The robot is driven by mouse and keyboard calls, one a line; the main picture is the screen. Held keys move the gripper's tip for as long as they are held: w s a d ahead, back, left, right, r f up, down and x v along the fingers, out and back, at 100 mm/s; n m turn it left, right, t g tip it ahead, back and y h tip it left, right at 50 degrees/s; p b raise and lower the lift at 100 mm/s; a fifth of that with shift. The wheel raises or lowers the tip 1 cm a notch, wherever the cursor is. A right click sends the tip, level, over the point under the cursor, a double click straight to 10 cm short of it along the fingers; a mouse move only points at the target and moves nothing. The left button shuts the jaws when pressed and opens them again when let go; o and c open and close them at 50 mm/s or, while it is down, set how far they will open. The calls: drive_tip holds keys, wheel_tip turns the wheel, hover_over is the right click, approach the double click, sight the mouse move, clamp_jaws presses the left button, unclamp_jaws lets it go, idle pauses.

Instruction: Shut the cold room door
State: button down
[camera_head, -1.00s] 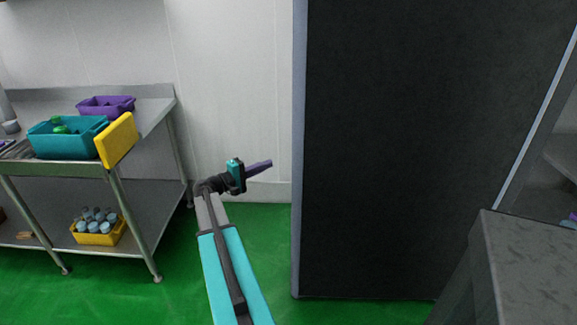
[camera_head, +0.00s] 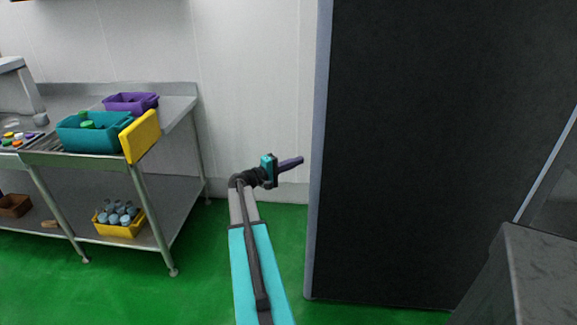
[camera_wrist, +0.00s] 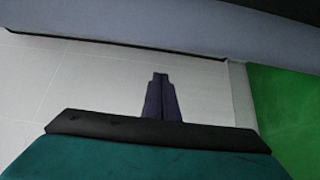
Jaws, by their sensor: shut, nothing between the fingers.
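The cold room door (camera_head: 430,150) looks like a tall dark panel with a light grey edge (camera_head: 317,150), filling the right half of the head view. It stands upright; its hinges and handle do not show. My gripper (camera_head: 301,160) is shut and empty, pointing right, with its purple fingertips close to the left edge of the panel in the picture. I cannot tell whether they touch. In the wrist view my shut fingers (camera_wrist: 161,78) point up the picture toward a grey band across the top, which may be the door's edge.
A steel table (camera_head: 187,115) on the left bears a teal crate (camera_head: 85,140), a purple crate (camera_head: 128,102) and a yellow board (camera_head: 141,137). A yellow crate of bottles (camera_head: 120,230) sits on its lower shelf. A grey block-like surface (camera_head: 545,270) stands at lower right. Green floor between is clear.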

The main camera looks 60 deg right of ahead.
drive_tip(key=s, duration=0.1)
drive_tip(key=s+p, duration=0.1)
drive_tip(key=s, duration=0.1)
drive_tip(key=s+p, duration=0.1)
drive_tip(key=shift+s+d, duration=0.4)
idle(0.4)
